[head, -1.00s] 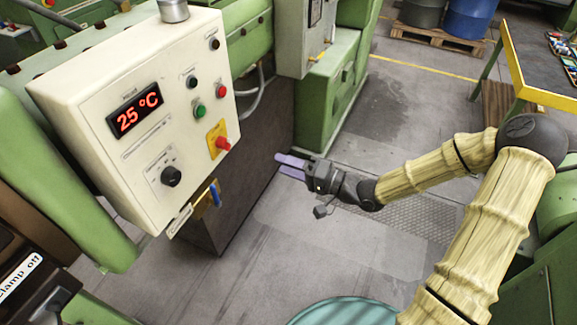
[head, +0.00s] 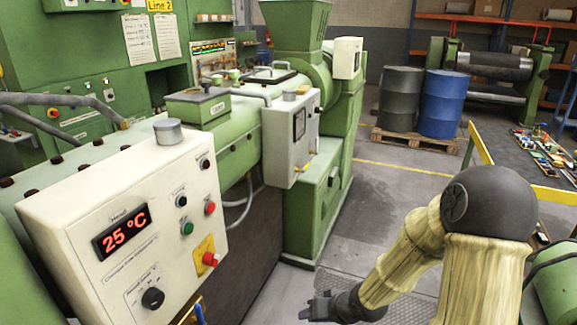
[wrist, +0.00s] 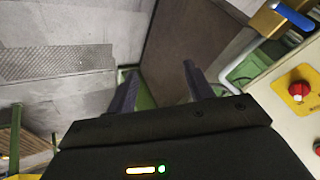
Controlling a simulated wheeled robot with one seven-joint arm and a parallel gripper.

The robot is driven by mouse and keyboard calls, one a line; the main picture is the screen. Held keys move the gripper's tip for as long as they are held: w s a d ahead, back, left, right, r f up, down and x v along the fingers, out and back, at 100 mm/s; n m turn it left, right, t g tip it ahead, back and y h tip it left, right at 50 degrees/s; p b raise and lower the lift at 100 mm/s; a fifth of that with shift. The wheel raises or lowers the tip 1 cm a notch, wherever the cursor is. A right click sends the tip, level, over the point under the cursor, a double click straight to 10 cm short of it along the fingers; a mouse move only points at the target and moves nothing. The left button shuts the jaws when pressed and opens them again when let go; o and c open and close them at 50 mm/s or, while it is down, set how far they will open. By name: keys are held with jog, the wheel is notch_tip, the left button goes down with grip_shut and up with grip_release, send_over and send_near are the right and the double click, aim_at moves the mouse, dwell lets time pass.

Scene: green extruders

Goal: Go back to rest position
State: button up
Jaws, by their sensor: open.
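My gripper (head: 308,312) is low in the head view, at the bottom edge, partly cut off. It hangs in front of the green machine, to the right of the white control box (head: 75,215), and apart from it. In the wrist view its two dark fingers (wrist: 158,80) are spread, with nothing between them. The control box reads 25 °C in red digits and has a red knob on a yellow plate (head: 205,250). The knob also shows at the right of the wrist view (wrist: 299,90).
A grey box (head: 291,140) is mounted on the green extruder (head: 325,190). A black drum (head: 398,100) and a blue drum (head: 442,103) stand on a pallet (head: 415,141).

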jog(key=s+d+r+m+g+h, duration=0.1)
jog(key=s+d+r+h, duration=0.3)
jog(key=s+d+r, duration=0.4)
jog(key=s+g, duration=0.1)
jog(key=s, duration=0.2)
jog(key=shift+s+r+g+h, duration=0.2)
jog(key=shift+r+g+h, duration=0.1)
jog(key=shift+r+h, duration=0.1)
